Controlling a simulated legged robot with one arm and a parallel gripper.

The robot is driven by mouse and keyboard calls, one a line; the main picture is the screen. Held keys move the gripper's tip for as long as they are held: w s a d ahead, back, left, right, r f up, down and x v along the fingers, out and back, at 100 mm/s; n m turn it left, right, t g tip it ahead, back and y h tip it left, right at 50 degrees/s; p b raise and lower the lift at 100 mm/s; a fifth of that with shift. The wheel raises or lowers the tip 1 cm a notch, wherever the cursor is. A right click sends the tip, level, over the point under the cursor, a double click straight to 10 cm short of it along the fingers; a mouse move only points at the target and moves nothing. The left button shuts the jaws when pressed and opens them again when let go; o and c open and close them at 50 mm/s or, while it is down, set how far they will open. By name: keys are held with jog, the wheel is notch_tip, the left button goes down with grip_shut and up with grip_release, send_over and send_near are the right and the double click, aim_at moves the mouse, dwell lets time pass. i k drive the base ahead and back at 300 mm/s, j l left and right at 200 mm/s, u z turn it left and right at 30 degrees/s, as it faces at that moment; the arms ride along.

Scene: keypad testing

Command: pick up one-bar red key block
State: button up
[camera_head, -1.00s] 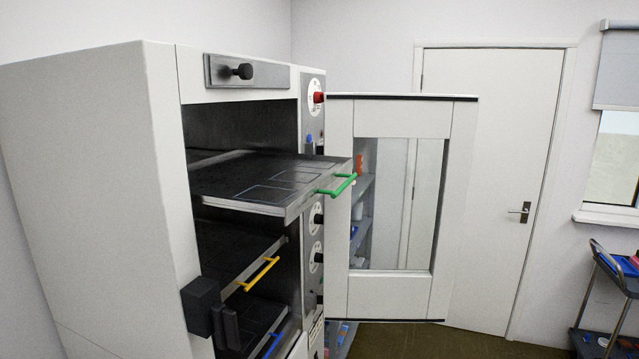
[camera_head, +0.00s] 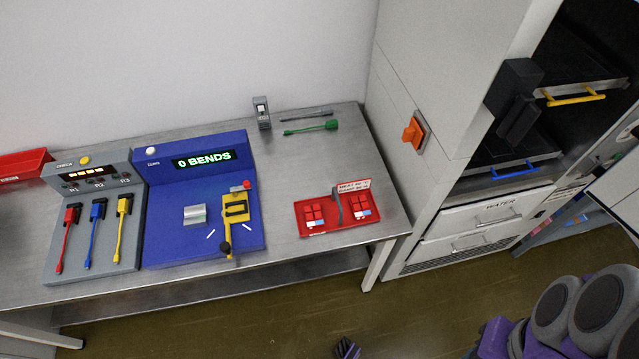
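Two red key blocks lie in a red tray (camera_head: 329,228) near the bench's right end, a left one (camera_head: 312,213) and a right one (camera_head: 360,205). Each has raised red squares and a small pale and blue label strip. The bar marks are too small to read, so I cannot tell which block has one bar. A dark upright handle or divider stands between them. A small dark piece at the bottom edge may be the tip of my gripper; its fingers cannot be made out. It is well apart from the tray. Purple and grey parts of my body show at lower right.
The steel bench (camera_head: 290,175) has bare room behind the tray. A blue console (camera_head: 185,235) reading "0 BENDS" and a grey cable panel (camera_head: 60,230) stand left. A green tool (camera_head: 310,127) lies behind. The tall cabinet (camera_head: 440,85), with an orange switch (camera_head: 413,132), borders the right.

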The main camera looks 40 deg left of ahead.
aim_at(313, 214)
jog(key=u, duration=1.65)
jog(key=k+j+u, duration=0.1)
jog(key=j+u, duration=0.35)
jog(key=j, duration=0.75)
